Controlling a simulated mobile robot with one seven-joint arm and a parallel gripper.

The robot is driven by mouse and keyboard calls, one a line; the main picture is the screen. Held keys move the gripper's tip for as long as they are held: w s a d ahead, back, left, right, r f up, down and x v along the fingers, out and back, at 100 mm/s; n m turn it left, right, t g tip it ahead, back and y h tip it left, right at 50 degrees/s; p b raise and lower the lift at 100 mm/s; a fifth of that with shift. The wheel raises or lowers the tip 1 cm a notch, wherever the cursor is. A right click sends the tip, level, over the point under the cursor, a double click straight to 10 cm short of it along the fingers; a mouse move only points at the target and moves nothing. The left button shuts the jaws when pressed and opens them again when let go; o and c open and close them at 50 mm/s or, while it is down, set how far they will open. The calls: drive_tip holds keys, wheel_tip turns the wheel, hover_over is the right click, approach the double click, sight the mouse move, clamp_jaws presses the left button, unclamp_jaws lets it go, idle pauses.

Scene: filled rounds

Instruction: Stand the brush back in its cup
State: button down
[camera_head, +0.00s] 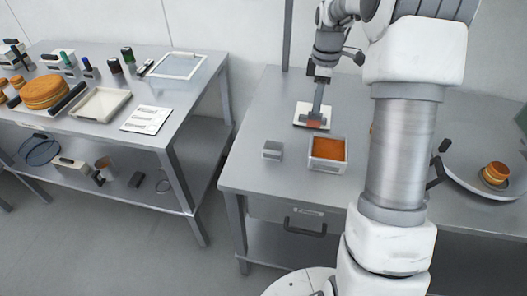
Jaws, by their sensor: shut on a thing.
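My gripper (319,76) is at the back of the right-hand table, pointing down. It is shut on what looks like the brush (318,98), a grey upright handle with an orange-brown lower end. That end is over or on a white square plate (300,117); I cannot tell whether it touches. A small grey box-like holder (272,150) stands in front and to the left, possibly the cup; its inside is not clear. The fingertips are too small to see well.
A pale square tub (327,166) with orange filling stands right of the grey holder. My arm hides part of the table. A large bowl (462,186) holding a small orange round (495,173) is at right. The left table (185,105) is crowded. The right table's left front is bare.

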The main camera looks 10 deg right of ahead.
drive_tip(key=shift+w+a+f+p, duration=0.15)
drive_tip(key=shift+a+f+p, duration=0.1)
drive_tip(key=shift+a+f, duration=1.65)
drive_tip(key=shift+w+a+f+p, duration=0.15)
drive_tip(key=shift+a+f+p, duration=0.15)
drive_tip(key=shift+a+f, duration=1.6)
drive_tip(key=shift+w+a+f+p, duration=0.15)
drive_tip(key=shift+a+f+p, duration=0.1)
drive_tip(key=shift+a+f, duration=1.65)
drive_tip(key=shift+a+r, duration=0.15)
drive_tip(key=shift+r, duration=0.05)
drive_tip(key=shift+f, duration=0.15)
drive_tip(key=c, duration=0.7)
unclamp_jaws()
drive_tip(key=shift+c, duration=0.2)
